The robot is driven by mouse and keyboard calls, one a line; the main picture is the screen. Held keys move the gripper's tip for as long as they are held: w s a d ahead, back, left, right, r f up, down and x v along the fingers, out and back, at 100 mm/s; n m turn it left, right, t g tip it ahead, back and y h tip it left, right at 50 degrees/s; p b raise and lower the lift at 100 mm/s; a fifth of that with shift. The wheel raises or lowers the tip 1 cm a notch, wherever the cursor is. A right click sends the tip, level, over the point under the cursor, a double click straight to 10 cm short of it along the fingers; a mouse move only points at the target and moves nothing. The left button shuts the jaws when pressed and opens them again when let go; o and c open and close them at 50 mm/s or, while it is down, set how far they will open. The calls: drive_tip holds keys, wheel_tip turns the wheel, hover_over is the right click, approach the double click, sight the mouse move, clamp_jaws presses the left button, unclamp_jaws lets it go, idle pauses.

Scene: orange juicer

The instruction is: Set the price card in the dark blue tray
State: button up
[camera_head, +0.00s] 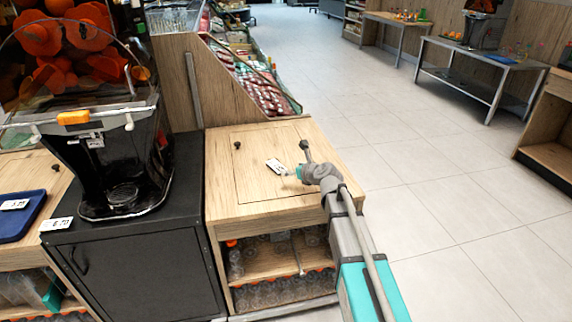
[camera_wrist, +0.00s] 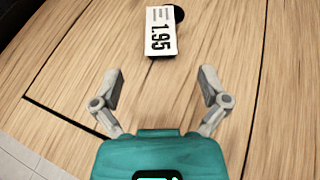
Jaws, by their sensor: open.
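A white price card reading 1.95 (camera_wrist: 161,32) is on the light wooden cabinet top, with a dark piece partly hidden behind it. It also shows in the head view (camera_head: 276,166). My gripper (camera_wrist: 160,75) is open and empty, its fingers spread low over the wood, short of the card and apart from it. In the head view my gripper (camera_head: 299,172) is just right of the card. The dark blue tray (camera_head: 20,228) is at the far left edge, partly cut off, with a white card (camera_head: 15,204) in it.
A black juicer (camera_head: 122,150) with oranges stands on a black cabinet (camera_head: 135,262) between the tray and the wooden cabinet (camera_head: 240,206). Another price card (camera_head: 56,224) lies at the black cabinet's left edge. A small dark knob (camera_head: 237,145) is on the wooden top. Open floor lies right.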

drive_tip(key=shift+s+d+r, duration=0.2)
drive_tip(key=shift+s+d, duration=0.15)
drive_tip(key=shift+s, duration=0.1)
idle(0.4)
